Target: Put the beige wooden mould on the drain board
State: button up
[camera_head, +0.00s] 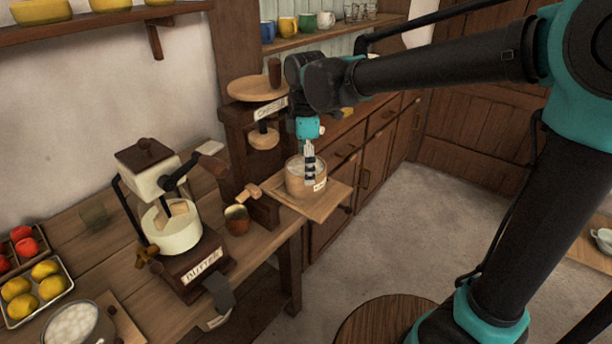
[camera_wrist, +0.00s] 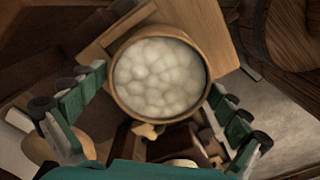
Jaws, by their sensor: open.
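The beige wooden mould (camera_head: 295,185) is a round tub with a small pale label, sitting upright on a flat tan board (camera_head: 333,200) at the right end of the counter. I cannot tell whether this board is the drain board. In the wrist view the mould (camera_wrist: 122,103) is filled with white lumps, and the board (camera_wrist: 223,45) shows beyond it. My gripper (camera_head: 309,165) points down at the mould. In the wrist view its open fingers (camera_wrist: 155,92) are on either side of the mould, with nothing clamped. Contact with the wall cannot be told.
A wooden press (camera_head: 262,140) stands just behind the mould. A small brown cup (camera_head: 237,220) and a butter churn (camera_head: 172,225) stand left of it. A bowl of white lumps (camera_head: 70,325) and a lemon tray (camera_head: 35,288) are at lower left. Open floor lies right.

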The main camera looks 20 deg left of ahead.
notch_tip(320, 180, up, 8)
jog(key=r, duration=0.1)
jog(key=w+d+f+m, duration=0.1)
jog(key=d+f+m, duration=0.1)
jog(key=d, duration=0.1)
jog(key=w+d+f+m, duration=0.1)
jog(key=d+f, duration=0.1)
jog(key=d, duration=0.2)
jog(key=w+d+f+m, duration=0.2)
jog(key=d+f, duration=0.1)
jog(key=shift+d+m+t+y, duration=0.2)
jog(key=shift+m+t+y, duration=0.1)
jog(key=shift+t, duration=0.1)
jog(key=s+d+f+m+t, duration=0.1)
jog(key=s+d+f+m, duration=0.1)
jog(key=d+f+m, duration=0.3)
jog(key=s+d+f+m+t, duration=0.1)
jog(key=s+d+f+m, duration=0.2)
jog(key=d, duration=0.9)
jog(key=s+d+f+m+t, duration=0.1)
jog(key=s+d+f+m, duration=0.2)
jog(key=d+f+m, duration=0.5)
jog(key=shift+s+d+f+m, duration=0.2)
jog(key=shift+d+f+m, duration=0.2)
jog(key=shift+d+f, duration=0.4)
jog(key=shift+a, duration=0.15)
